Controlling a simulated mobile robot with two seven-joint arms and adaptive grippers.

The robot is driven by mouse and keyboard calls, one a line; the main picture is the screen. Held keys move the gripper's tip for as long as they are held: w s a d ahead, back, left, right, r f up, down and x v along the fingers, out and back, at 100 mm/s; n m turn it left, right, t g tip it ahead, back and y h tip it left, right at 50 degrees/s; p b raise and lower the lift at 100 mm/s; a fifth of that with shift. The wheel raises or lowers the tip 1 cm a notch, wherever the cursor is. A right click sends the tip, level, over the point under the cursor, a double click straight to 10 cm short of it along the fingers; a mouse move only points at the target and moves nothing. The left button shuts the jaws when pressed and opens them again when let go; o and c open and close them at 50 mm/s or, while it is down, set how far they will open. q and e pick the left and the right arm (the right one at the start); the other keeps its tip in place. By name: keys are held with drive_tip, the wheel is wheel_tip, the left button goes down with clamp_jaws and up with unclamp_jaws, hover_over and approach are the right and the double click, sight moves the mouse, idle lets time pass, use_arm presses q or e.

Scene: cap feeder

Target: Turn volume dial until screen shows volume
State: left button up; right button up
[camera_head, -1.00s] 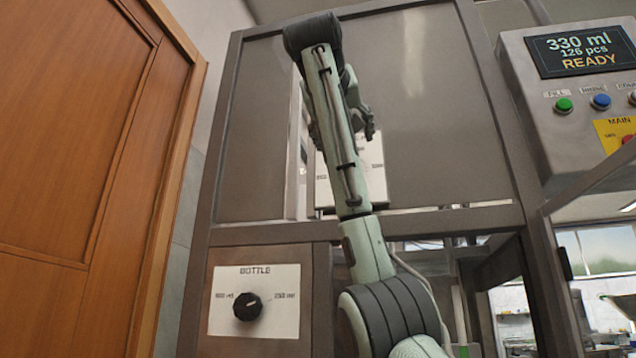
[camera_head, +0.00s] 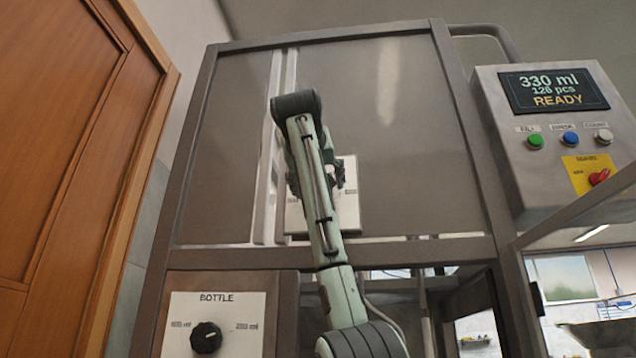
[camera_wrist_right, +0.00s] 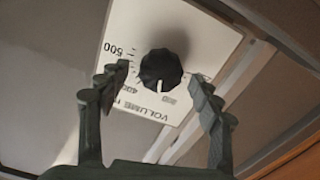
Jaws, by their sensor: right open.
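The black volume dial (camera_wrist_right: 161,68) sits on a white label plate (camera_wrist_right: 120,35) in the right wrist view, its white pointer line toward the lower part of the scale. My right gripper (camera_wrist_right: 168,85) is open, with one finger on each side of the dial's picture position; I cannot tell whether they touch it. In the head view my right gripper (camera_head: 335,176) is mostly hidden by my arm, in front of the white volume plate (camera_head: 347,210); the dial is hidden there. The screen (camera_head: 553,92) reads "330 ml", "126 pcs", "READY". My left gripper is not in view.
A second dial (camera_head: 206,338) sits on the "BOTTLE" plate (camera_head: 232,304) at lower left. The control box (camera_head: 490,110) has green, blue and white buttons and a red switch (camera_head: 599,177) on yellow. A wooden door (camera_head: 60,150) stands at left.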

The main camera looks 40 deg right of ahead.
drive_tip(key=shift+c, duration=0.4)
drive_tip(key=c, duration=1.1)
drive_tip(key=shift+n, duration=0.4)
drive_tip(key=n, duration=0.8)
drive_tip(key=shift+w+a, duration=0.1)
drive_tip(key=shift+n, duration=0.4)
drive_tip(key=o, duration=1.2)
